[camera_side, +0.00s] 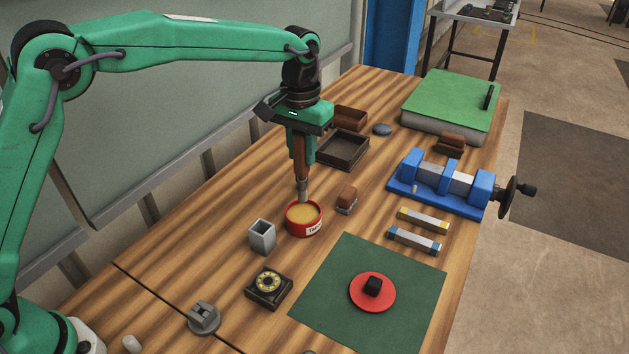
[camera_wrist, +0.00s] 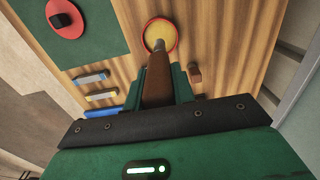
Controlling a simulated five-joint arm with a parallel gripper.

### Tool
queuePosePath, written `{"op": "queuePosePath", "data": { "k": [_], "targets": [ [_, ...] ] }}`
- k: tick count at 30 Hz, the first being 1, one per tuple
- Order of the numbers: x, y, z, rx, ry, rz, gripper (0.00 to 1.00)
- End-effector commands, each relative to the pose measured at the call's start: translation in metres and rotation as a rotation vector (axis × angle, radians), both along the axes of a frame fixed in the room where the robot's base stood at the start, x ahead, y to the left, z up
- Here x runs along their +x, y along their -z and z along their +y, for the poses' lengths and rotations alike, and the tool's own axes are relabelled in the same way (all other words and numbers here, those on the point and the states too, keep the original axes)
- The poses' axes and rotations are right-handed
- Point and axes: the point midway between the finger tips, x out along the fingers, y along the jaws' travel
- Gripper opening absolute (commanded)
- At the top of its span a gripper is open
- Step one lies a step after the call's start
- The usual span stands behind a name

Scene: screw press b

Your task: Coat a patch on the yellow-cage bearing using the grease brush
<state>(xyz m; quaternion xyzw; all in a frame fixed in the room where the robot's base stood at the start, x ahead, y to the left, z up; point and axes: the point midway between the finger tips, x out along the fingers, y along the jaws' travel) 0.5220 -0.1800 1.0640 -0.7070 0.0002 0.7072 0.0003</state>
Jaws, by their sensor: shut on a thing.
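The grease brush (camera_side: 302,189) has a brown handle and a grey metal ferrule. My gripper (camera_side: 302,158) is shut on its handle and holds it upright, tip down, over a red tin (camera_side: 291,225) of yellow grease. The brush tip is at the tin's opening; I cannot tell whether it touches the grease. In the wrist view the brush (camera_wrist: 157,80) runs from between my green fingers (camera_wrist: 178,88) towards the tin (camera_wrist: 175,44).
A grey open box (camera_side: 262,237) stands close left of the tin, and a small brown-and-grey block (camera_side: 347,198) stands right. A green mat (camera_side: 330,310) bears a red disc (camera_side: 372,293) with a black knob. A blue vise (camera_side: 440,184) and dark tray (camera_side: 343,150) stand behind.

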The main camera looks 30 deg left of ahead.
Motion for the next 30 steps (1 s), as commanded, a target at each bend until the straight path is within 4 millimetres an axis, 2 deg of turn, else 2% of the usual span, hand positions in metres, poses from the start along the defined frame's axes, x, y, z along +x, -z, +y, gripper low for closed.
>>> {"op": "queuePosePath", "data": {
  "k": [9,15,30],
  "targets": [
    [0.0,0.026,0.0,0.0,0.0,0.001,0.02],
    [0.0,0.035,0.0,0.0,0.0,0.001,0.02],
    [0.0,0.038,0.0,0.0,0.0,-0.001,0.02]
  ]
}}
